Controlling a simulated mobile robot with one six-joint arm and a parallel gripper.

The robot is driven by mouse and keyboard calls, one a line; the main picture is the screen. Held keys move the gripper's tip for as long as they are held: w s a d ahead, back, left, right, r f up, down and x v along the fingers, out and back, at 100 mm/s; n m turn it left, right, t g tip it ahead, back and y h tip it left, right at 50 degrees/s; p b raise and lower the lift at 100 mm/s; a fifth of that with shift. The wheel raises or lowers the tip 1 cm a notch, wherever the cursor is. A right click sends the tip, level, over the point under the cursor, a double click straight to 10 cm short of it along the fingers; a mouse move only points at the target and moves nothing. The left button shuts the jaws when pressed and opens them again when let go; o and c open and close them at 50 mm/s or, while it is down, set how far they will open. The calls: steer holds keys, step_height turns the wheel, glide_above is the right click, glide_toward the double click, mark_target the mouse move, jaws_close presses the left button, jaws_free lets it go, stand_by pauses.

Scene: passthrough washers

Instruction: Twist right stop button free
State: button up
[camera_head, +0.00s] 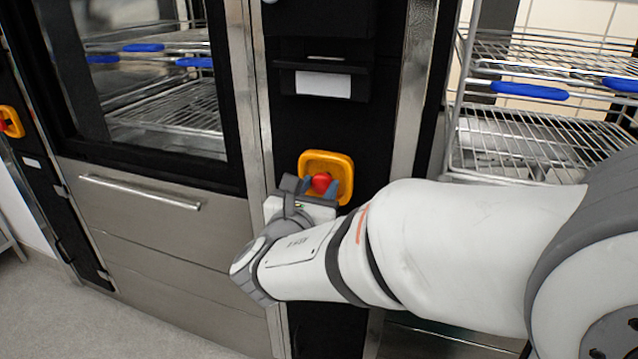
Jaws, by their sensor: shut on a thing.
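The right stop button is a red knob (321,183) on a yellow square surround (340,163), set on the black panel between the two washer openings. My gripper (321,186) is at the button, its fingers on either side of the red knob and shut on it. The gripper body and my white arm cover the lower part of the surround. Whether the knob is turned cannot be told from this view. Another red stop button (3,125) on a yellow surround (13,121) shows at the far left edge.
Left of the panel is a glass-windowed washer door (150,170) with a horizontal handle (140,192). A wire rack (540,140) with blue clips stands at the right, behind my arm. A dark slot unit with a white label (323,84) is above the button. Grey floor (90,325) is clear at lower left.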

steer(key=m+b, duration=0.3)
steer(key=shift+f, duration=0.25)
steer(key=m+b, duration=0.2)
steer(key=shift+d+b, duration=0.1)
steer(key=shift+b, duration=0.2)
steer(key=shift+s+r+m+b, duration=0.1)
steer(key=shift+m+b, duration=0.7)
steer(key=shift+b, duration=0.05)
steer(key=shift+r, duration=0.1)
steer(key=o, duration=1)
